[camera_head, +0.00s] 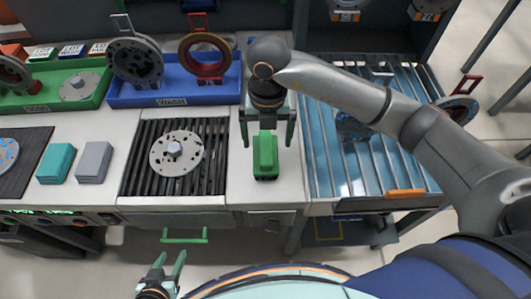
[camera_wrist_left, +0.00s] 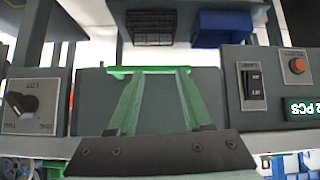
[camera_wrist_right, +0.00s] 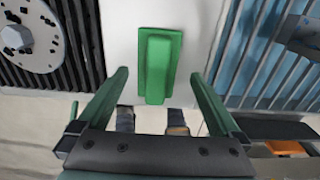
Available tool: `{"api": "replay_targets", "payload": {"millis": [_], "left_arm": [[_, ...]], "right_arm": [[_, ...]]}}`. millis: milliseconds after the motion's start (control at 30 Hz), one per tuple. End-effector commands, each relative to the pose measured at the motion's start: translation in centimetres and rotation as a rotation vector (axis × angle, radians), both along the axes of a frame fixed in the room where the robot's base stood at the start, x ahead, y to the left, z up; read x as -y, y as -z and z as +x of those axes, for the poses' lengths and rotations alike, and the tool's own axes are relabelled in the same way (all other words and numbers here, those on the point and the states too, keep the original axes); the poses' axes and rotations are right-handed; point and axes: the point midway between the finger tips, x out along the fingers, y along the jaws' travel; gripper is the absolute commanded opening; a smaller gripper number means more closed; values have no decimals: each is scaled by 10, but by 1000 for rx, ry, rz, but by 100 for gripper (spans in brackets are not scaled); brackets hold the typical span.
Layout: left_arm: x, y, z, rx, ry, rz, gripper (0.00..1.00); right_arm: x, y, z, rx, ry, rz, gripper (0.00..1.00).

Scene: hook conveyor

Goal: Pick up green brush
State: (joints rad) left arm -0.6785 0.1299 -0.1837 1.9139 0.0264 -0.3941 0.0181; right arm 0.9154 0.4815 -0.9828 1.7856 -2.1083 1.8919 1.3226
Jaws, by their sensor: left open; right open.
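The green brush (camera_head: 265,158) rests on the white strip of worktop between the slatted rack and the blue roller conveyor. In the right wrist view the brush (camera_wrist_right: 158,62) lies ahead, between the lines of the two fingers. My right gripper (camera_head: 268,143) is open and empty above the brush, with a finger to each side of it. My left gripper (camera_head: 170,262) is open and empty in front of the bench, below the green drawer handle (camera_head: 184,237). In the left wrist view its fingers (camera_wrist_left: 153,78) point toward that handle (camera_wrist_left: 148,70).
A metal disc (camera_head: 176,152) sits on the black slatted rack (camera_head: 130,188) left of the brush. The blue roller conveyor (camera_head: 350,170) lies to the right. A blue tray (camera_head: 150,100) with ring parts stands behind. Teal blocks (camera_head: 56,162) and grey blocks (camera_head: 94,161) lie at left.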

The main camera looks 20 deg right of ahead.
Motion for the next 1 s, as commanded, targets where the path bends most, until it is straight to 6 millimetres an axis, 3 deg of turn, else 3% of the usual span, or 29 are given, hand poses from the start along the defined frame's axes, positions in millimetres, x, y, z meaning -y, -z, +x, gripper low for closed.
{"api": "replay_targets", "payload": {"millis": [267, 567, 1000], "left_arm": [[0, -3, 0, 0, 1, 1, 50], [0, -3, 0, 0, 1, 1, 50], [0, -3, 0, 0, 1, 1, 50]], "right_arm": [[-5, 40, -4, -4, 0, 1, 100], [-5, 44, -3, -1, -1, 1, 100], [-5, 44, -3, -1, -1, 1, 50]]}}
